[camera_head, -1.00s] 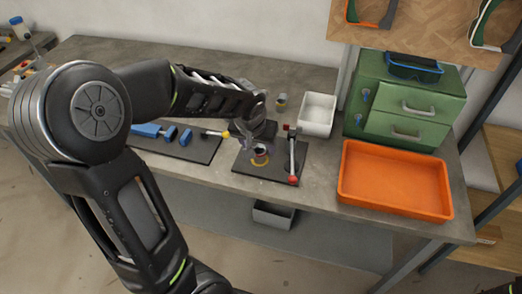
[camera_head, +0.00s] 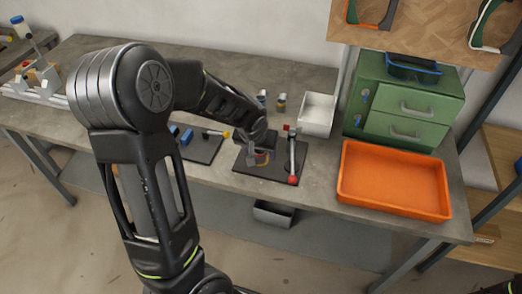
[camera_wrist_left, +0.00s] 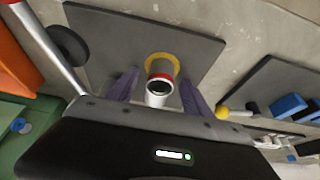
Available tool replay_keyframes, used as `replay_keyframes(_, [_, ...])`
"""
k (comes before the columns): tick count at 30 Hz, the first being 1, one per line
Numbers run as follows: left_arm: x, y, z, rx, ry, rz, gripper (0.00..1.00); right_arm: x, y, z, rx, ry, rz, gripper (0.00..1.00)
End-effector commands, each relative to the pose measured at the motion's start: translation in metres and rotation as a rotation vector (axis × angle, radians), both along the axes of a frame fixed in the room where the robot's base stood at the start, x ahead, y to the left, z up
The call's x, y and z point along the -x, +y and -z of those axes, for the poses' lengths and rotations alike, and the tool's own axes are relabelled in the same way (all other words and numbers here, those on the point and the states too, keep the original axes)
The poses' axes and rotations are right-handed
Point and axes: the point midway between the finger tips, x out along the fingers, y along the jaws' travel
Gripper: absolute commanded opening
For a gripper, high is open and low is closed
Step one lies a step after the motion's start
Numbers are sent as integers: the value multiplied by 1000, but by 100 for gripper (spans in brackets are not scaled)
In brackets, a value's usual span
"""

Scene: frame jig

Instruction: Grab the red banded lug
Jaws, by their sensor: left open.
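The red banded lug (camera_wrist_left: 158,82) is a short pale hollow cylinder with a red band. It stands at a yellow ring (camera_wrist_left: 163,60) on a dark plate (camera_wrist_left: 190,45). In the head view the lug (camera_head: 262,158) is small and partly hidden by my left gripper (camera_head: 257,149). In the left wrist view the two purple-grey fingers of my left gripper (camera_wrist_left: 160,88) are open, one on each side of the lug. I see gaps between the fingers and the lug.
A toggle lever with a red knob (camera_head: 293,180) stands on the plate just right of the lug. A second dark mat (camera_head: 205,150) with blue blocks lies to the left. A white bin (camera_head: 317,114), an orange tray (camera_head: 394,181) and green drawers (camera_head: 408,105) are to the right.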

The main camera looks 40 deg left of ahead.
Motion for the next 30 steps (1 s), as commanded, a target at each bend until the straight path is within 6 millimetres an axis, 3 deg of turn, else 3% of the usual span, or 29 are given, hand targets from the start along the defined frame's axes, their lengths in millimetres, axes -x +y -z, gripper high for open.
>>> replay_keyframes(13, [0, 0, 0, 0, 0, 0, 57, 0, 0, 0, 0, 0, 0, 32])
replay_keyframes(30, [0, 0, 0, 0, 0, 0, 10, 0, 0, 0, 0, 0, 0, 32])
